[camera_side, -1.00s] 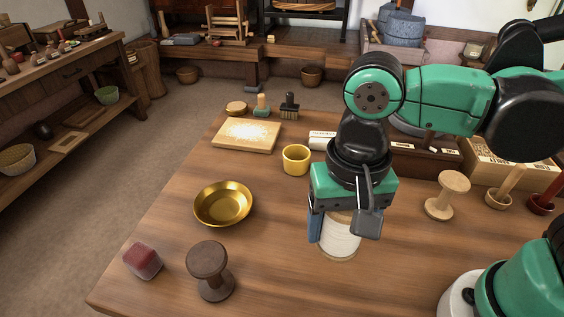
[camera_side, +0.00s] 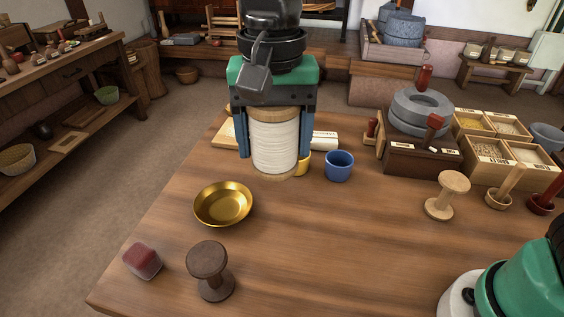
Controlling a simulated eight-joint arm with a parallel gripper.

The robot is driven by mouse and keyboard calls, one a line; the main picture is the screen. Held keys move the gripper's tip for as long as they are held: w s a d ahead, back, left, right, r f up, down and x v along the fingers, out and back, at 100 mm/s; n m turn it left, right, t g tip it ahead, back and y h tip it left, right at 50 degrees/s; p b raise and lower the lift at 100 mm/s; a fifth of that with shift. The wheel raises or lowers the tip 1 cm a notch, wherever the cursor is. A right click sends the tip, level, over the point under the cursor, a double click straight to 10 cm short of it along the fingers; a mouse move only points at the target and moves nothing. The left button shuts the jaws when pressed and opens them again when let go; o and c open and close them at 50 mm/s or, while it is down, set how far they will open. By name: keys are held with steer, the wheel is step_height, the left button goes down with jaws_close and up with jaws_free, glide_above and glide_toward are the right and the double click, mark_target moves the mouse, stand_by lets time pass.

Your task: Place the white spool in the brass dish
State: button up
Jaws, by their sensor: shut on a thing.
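The white spool (camera_side: 275,142), white thread on a pale wooden core, is upright between the two blue fingers of my gripper (camera_side: 274,143). My gripper is shut on it and holds it in the air above the table. The brass dish (camera_side: 223,204) sits on the table, lower and to the left of the spool in the picture. The dish is empty. The spool and gripper hide most of the yellow cup (camera_side: 303,163) and part of the pale board (camera_side: 223,136).
A dark wooden spool (camera_side: 209,271) and a dark red block (camera_side: 142,261) stand in front of the dish. A blue cup (camera_side: 339,165) and a bare wooden spool (camera_side: 447,195) stand to the right. A stone quern (camera_side: 420,110) is behind. The front middle of the table (camera_side: 330,250) is clear.

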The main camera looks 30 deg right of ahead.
steer(key=w+a+f, duration=0.2)
steer(key=w+f, duration=0.2)
steer(key=w, duration=0.3)
steer(key=m, duration=0.1)
glide_above(224, 209)
step_height(224, 209, down, 5)
step_height(224, 209, down, 9)
steer(key=shift+f, duration=0.15)
steer(key=shift+f, duration=0.15)
steer(key=o, duration=1)
